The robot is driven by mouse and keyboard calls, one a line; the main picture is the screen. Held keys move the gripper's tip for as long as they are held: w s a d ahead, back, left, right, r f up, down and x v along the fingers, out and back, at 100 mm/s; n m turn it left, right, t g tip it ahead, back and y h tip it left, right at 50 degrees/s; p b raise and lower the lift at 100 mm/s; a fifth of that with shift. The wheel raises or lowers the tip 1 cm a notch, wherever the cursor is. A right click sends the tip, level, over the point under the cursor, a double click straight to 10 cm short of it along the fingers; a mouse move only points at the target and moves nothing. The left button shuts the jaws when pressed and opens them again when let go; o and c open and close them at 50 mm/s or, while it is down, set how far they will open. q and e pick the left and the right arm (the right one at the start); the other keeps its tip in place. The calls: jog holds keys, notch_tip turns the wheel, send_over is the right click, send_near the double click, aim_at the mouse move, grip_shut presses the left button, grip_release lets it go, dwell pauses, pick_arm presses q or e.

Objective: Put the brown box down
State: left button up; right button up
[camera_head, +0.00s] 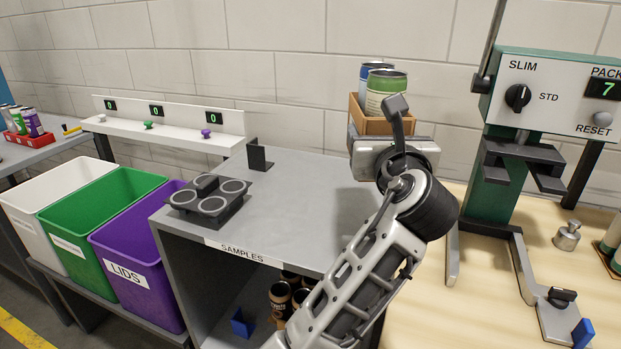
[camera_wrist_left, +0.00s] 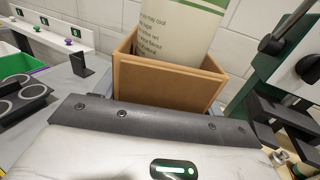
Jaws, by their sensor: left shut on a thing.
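The brown box (camera_head: 370,125) is an open-topped wooden box, seen near the back right end of the grey cabinet top. A green-and-white can (camera_head: 384,95) and a blue can (camera_head: 370,68) stand upright in it. My left gripper (camera_head: 385,138) is shut on the box from the near side. In the left wrist view the box (camera_wrist_left: 165,85) sits level just past the gripper, with a can (camera_wrist_left: 178,35) rising from it. The gripper hides the box's underside, so I cannot tell whether it touches the surface. My right gripper is not in view.
The grey cabinet top (camera_head: 300,180) is bare in its middle. A dark ring holder (camera_head: 208,195) and a small black bracket (camera_head: 259,157) stand on its left. A green press machine (camera_head: 492,190) stands close on the right, on a wooden table (camera_head: 440,300). Bins, including a purple one (camera_head: 140,265), are at left.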

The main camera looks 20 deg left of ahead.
pick_arm(q)
jog(key=w+a+f, duration=0.1)
jog(key=a+f, duration=0.2)
jog(key=w+a+f, duration=0.2)
jog(key=a+f, duration=0.2)
jog(key=w+a+f, duration=0.2)
jog(key=a+f, duration=0.2)
jog(key=shift+f, duration=0.55)
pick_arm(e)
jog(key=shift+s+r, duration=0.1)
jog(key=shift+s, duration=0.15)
pick_arm(q)
jog(key=o, duration=1)
jog(key=shift+f, duration=0.1)
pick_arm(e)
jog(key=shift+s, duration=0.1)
pick_arm(q)
jog(key=shift+s+d, duration=0.1)
